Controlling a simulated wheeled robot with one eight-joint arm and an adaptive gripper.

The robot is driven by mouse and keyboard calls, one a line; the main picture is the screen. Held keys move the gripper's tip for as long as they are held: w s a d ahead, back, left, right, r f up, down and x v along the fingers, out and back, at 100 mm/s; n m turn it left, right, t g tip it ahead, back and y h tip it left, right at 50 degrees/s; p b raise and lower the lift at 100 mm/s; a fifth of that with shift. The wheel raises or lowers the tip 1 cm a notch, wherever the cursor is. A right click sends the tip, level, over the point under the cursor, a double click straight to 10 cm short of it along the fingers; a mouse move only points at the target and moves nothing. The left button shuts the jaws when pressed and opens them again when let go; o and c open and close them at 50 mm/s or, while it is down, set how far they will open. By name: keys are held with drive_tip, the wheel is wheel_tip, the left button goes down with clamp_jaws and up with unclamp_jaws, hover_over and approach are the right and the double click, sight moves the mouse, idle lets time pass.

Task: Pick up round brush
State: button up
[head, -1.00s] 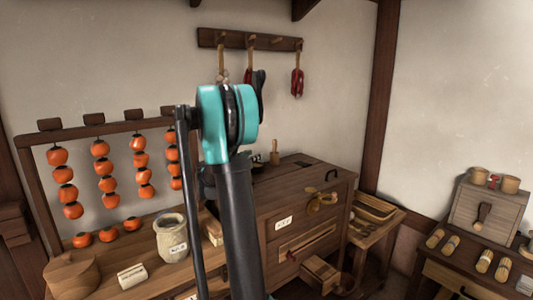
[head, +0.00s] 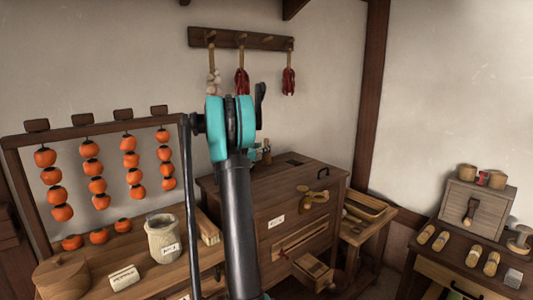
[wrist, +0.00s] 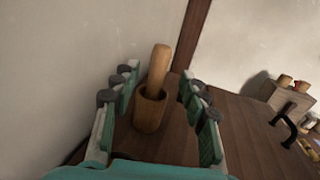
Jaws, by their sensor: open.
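I cannot tell for sure which thing is the round brush. A pale, knob-topped round object (head: 518,240) stands at the right edge of the right-hand table in the head view; it may be the brush. My gripper (wrist: 160,84) is open and empty in the wrist view, fingers apart. Between and beyond its fingers, a wooden cup (wrist: 150,110) with a thick wooden rod (wrist: 158,70) leaning in it stands on the brown cabinet top (wrist: 240,130). Contact with the fingers does not show.
Several straw-like bundles (head: 425,234) lie before a small grey drawer box (head: 478,207) on the right table. The wooden cabinet (head: 300,180) has an open lower drawer (head: 312,268). A jar (head: 163,240) and hanging persimmons (head: 91,167) are left. Red peppers (head: 288,81) hang behind.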

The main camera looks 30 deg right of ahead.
sight(267, 144)
drive_tip(key=x, duration=0.3)
drive_tip(key=shift+w+d+f, duration=0.1)
drive_tip(key=shift+w+d, duration=0.15)
drive_tip(key=shift+c, duration=0.5)
clamp_jaws()
wheel_tip(267, 144, up, 10)
